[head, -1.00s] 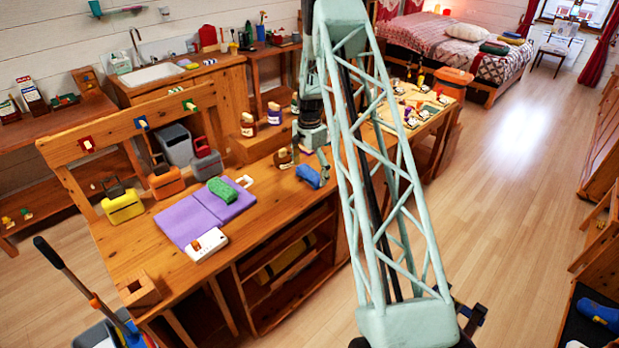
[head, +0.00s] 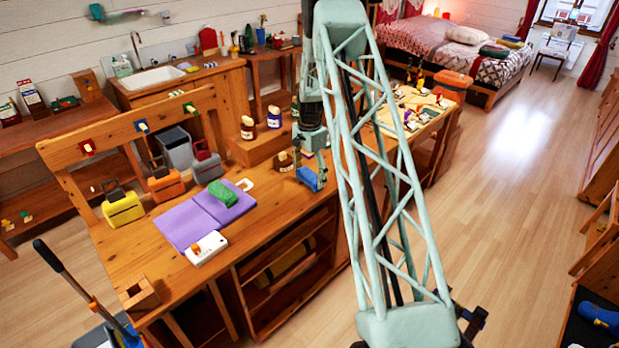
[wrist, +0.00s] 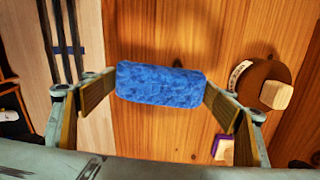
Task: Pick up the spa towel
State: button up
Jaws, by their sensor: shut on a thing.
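A rolled blue towel (wrist: 160,83) lies at the front edge of the wooden workbench; it also shows in the head view (head: 309,180). My gripper (wrist: 161,86) is shut on it, with one finger pressed against each end of the roll. I cannot tell whether the towel is clear of the bench top.
A round brown jar (wrist: 263,80) with a wooden stopper stands just right of the towel in the wrist view. Yellow (head: 123,208) and orange (head: 166,185) toolboxes stand at the bench's left. A white box (head: 206,248) sits at the mat's front edge.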

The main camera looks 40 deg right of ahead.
aim_at(310, 174)
jog(key=shift+r, duration=1.4)
jog(key=shift+s+r, duration=0.1)
jog(key=shift+r, duration=0.15)
jog(key=s+a+r, duration=0.1)
jog(key=s+a, duration=0.7)
jog(key=s, duration=0.5)
jog(key=shift+s+a+r, duration=0.2)
jog(key=shift+s, duration=0.05)
